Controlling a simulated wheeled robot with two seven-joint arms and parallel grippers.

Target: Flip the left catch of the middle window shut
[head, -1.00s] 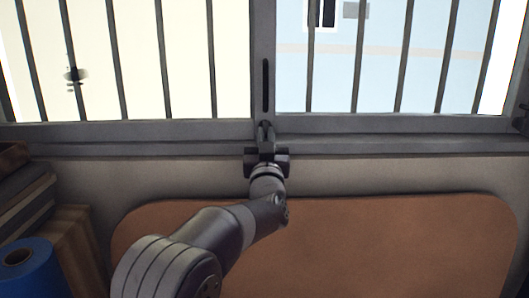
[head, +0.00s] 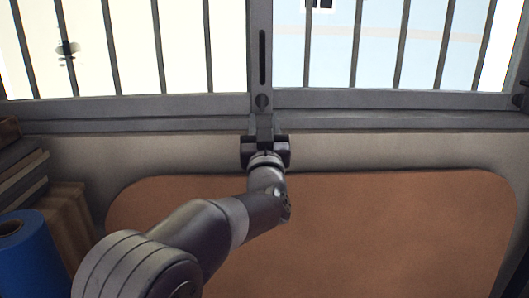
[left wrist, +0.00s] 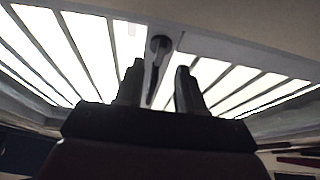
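The window catch sits on the grey upright between two barred panes in the head view. Its round dark knob (head: 262,101) is low on the upright, below a long dark slot (head: 262,57). In the left wrist view the catch shows as a round knob with a narrow dark lever (left wrist: 157,60) pointing down the picture. My left gripper (head: 264,122) is just below the knob at the sill. In the wrist view its two fingers (left wrist: 158,88) stand apart, with the lever's end seen between them. I cannot tell whether they touch it. My right gripper is not in view.
Bars cross both panes, and a window frame rail (head: 390,99) runs below them. A brown panel (head: 390,230) is under the sill. A blue roll (head: 35,262) and stacked boards (head: 20,185) are at the lower left.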

